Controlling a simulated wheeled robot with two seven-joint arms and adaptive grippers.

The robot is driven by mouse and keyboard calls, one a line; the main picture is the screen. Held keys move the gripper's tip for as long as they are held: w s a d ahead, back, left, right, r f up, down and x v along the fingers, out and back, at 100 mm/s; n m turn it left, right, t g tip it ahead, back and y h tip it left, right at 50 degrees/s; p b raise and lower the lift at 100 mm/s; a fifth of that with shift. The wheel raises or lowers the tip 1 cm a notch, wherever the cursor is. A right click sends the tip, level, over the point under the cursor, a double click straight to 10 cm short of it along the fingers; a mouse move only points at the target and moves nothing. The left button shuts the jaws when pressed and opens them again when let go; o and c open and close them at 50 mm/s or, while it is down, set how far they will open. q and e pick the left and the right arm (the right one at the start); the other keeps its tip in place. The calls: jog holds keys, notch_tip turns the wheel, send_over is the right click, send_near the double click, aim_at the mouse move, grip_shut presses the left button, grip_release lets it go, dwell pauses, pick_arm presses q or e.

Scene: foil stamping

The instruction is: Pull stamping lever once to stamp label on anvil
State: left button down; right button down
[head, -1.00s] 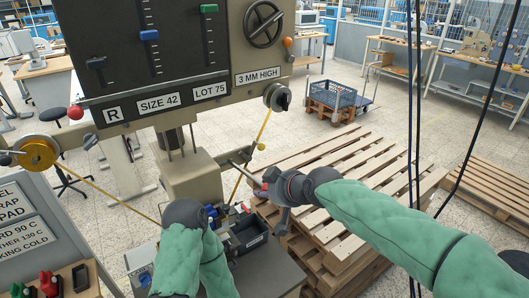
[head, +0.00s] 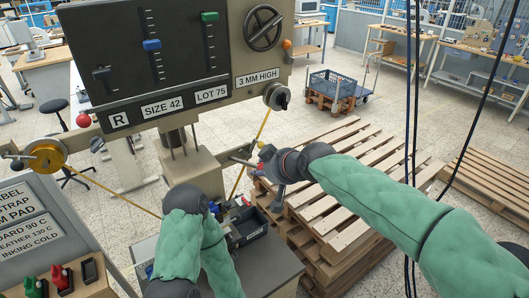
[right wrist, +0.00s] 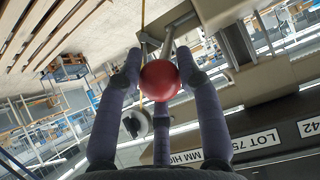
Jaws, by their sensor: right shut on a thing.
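The stamping machine (head: 190,165) stands in front of me, with a metal lever (head: 240,161) reaching out to its right. In the right wrist view the lever's red ball knob (right wrist: 160,80) sits between the fingers of my right gripper (right wrist: 160,88). My right gripper also shows in the head view (head: 268,170), shut on the knob, which is mostly hidden there. My left gripper (head: 213,211) is low in front of the machine, its fingers largely hidden behind my wrist. The anvil and label cannot be made out behind my left arm.
A dark bin (head: 247,227) stands on the machine's bench, beside my left gripper. Wooden pallets (head: 335,195) are stacked at the right, under my right arm. A sign panel (head: 27,222) and a gold spool (head: 46,155) are at the left. Black cables hang at the right.

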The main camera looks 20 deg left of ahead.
jog(key=shift+w+a+r+p, duration=0.15)
jog(key=shift+a+r+p, duration=0.15)
jog(key=shift+r+p, duration=0.3)
jog(key=shift+w+a+r+p, duration=0.2)
jog(key=shift+a+r+p, duration=0.15)
jog(key=shift+r, duration=0.4)
jog(key=shift+w+a+r+p, duration=0.15)
jog(key=shift+a+r+p, duration=0.1)
jog(key=shift+r+p, duration=0.35)
jog(key=c, duration=1.2)
grip_release()
jog(key=o, duration=0.4)
jog(key=shift+o, duration=0.2)
jog(key=shift+s+a, duration=0.1)
jog(key=shift+s, duration=0.05)
jog(key=shift+d+r, duration=0.1)
jog(key=shift+d, duration=0.15)
jog(key=v, duration=1.1)
jog(key=shift+s, duration=0.3)
